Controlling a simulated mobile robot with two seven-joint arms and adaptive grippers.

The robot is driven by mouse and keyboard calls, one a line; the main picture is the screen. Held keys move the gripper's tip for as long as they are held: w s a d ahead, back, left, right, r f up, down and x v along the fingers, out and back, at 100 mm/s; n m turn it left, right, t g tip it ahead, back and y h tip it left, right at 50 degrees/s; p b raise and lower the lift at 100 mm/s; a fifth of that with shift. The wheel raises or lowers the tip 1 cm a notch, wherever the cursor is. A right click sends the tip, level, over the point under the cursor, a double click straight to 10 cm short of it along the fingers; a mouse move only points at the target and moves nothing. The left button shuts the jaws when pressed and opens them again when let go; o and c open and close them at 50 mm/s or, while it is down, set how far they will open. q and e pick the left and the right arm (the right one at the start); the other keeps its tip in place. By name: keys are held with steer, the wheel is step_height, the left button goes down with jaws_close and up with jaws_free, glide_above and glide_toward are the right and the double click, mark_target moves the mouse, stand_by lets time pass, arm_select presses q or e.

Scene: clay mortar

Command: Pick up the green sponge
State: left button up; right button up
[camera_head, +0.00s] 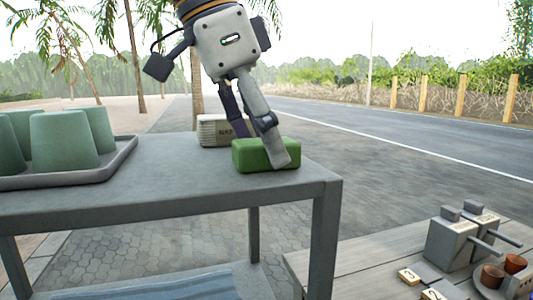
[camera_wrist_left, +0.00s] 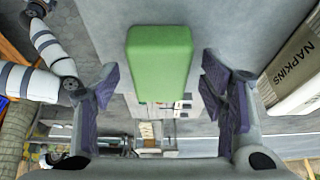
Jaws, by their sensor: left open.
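The green sponge (camera_head: 255,156) is a block lying on the grey table (camera_head: 170,182), near its right end. My left gripper (camera_head: 263,143) reaches down over it from above, with one finger in front of its near face and the other behind it. In the left wrist view the sponge (camera_wrist_left: 159,58) shows between the two open fingers of the left gripper (camera_wrist_left: 160,80), with a gap on each side. Nothing is held. My right gripper does not show.
A napkins box (camera_head: 212,131) stands just behind the sponge, and in the left wrist view it (camera_wrist_left: 297,66) is close to the right finger. A tray (camera_head: 110,168) with green cups (camera_head: 65,139) is at left. A lower wooden table (camera_head: 345,268) holds small items at right.

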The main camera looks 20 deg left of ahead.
mark_target(256, 142)
arm_select(q)
steer(key=c, duration=1)
steer(key=shift+c, duration=0.2)
steer(key=shift+r, duration=0.15)
steer(key=shift+r, duration=0.25)
steer(key=v, duration=0.3)
steer(key=shift+s+d+r, duration=0.15)
steer(key=shift+d+r, duration=0.1)
steer(key=shift+r, duration=0.25)
steer(key=s+a+r, duration=0.5)
steer(key=s+r, duration=0.3)
steer(key=s, duration=0.4)
steer(key=shift+r+p, duration=0.3)
steer(key=shift+p, duration=0.05)
